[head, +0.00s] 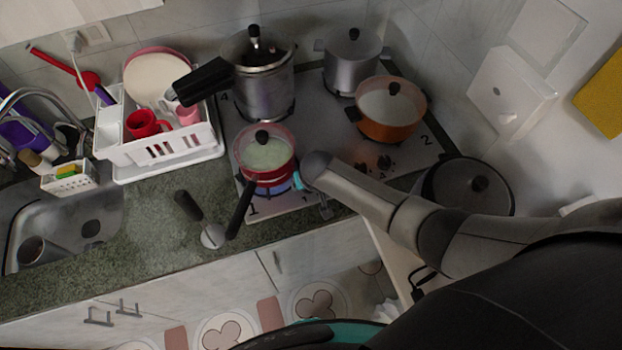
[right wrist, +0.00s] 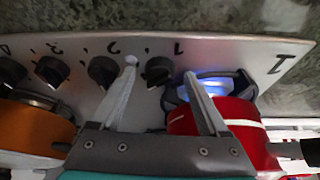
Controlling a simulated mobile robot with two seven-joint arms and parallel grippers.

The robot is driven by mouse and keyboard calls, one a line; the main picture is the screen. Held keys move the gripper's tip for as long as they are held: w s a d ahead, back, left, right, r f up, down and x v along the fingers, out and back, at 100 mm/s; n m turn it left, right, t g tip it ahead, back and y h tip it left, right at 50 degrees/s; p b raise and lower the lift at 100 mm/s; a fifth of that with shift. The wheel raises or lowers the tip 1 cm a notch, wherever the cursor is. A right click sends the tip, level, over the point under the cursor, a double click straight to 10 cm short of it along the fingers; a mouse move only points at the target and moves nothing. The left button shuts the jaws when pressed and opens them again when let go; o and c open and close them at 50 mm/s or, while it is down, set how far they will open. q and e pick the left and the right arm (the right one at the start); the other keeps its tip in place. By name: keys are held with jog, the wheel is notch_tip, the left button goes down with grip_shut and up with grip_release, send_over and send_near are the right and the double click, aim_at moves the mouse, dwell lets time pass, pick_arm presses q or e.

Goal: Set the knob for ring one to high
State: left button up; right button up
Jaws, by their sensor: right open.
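The knob for ring one (right wrist: 159,72) is a black round knob below a "1" mark on the metal stove top (right wrist: 225,58) in the right wrist view. My right gripper (right wrist: 160,68) is open, with one finger on each side of this knob. I cannot tell whether the fingers touch it. A blue flame (right wrist: 210,87) glows at ring one, beside the red pot (right wrist: 228,118). In the head view the red pot (head: 268,172) has a glass lid and a long black handle. My right arm hides the knob there. My left gripper is not in view.
Other black knobs (right wrist: 103,71) line the stove edge. An orange pot (head: 388,124), a pressure cooker (head: 265,92) and a tall grey pot (head: 352,74) stand on the stove. A black-lidded pan (head: 455,186) is at right. A dish rack (head: 153,152) and sink (head: 98,205) are at left.

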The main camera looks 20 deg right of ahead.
jog(key=shift+v, duration=1.15)
jog(key=v, duration=1.3)
jog(key=shift+w+f, duration=0.1)
